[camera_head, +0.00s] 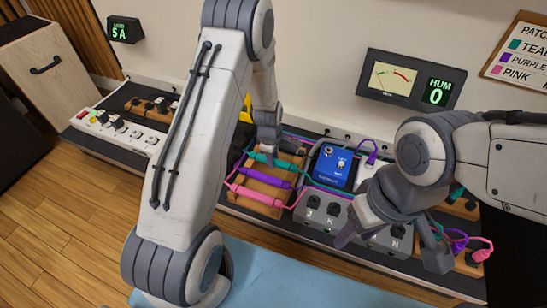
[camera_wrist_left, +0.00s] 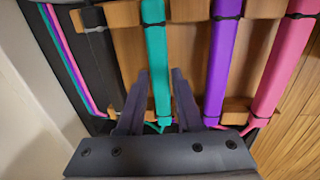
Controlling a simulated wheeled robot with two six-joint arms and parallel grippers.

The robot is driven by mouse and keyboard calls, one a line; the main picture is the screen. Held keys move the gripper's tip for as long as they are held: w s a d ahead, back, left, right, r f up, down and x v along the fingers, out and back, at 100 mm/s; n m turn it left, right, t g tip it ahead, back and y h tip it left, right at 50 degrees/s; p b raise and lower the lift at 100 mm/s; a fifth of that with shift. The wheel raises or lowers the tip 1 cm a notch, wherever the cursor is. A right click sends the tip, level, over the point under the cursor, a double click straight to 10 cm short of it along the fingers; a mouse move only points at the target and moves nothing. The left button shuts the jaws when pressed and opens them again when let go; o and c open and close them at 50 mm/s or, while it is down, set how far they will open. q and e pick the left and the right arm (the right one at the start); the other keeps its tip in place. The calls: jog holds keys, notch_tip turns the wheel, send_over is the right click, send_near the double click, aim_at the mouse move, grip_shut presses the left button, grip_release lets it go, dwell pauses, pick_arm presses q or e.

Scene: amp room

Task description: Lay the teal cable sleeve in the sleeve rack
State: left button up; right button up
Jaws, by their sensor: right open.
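The teal cable sleeve (camera_head: 289,165) lies across the wooden sleeve rack (camera_head: 257,207), at its far side. In the left wrist view the teal sleeve (camera_wrist_left: 155,40) runs lengthwise over the rack's wooden bars (camera_wrist_left: 187,10). My left gripper (camera_head: 268,158) is directly above the rack. Its two fingers (camera_wrist_left: 161,75) stand apart, one on each side of the teal sleeve, with narrow gaps seeming to show. Whether the sleeve is fully seated is hard to see.
A purple sleeve (camera_head: 265,177) and a pink sleeve (camera_head: 258,195) lie parallel to the teal one in the rack. A blue pedal (camera_head: 334,166) and grey pedals (camera_head: 322,208) stand to the right. A meter reading 0 (camera_head: 411,80) is behind.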

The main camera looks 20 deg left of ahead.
pick_arm(q)
jog(key=shift+o, duration=1.2)
notch_tip(320, 180, up, 10)
jog(key=s+p, duration=0.1)
jog(key=p, duration=0.6)
jog(key=shift+s+r, duration=0.2)
jog(key=shift+s, duration=0.1)
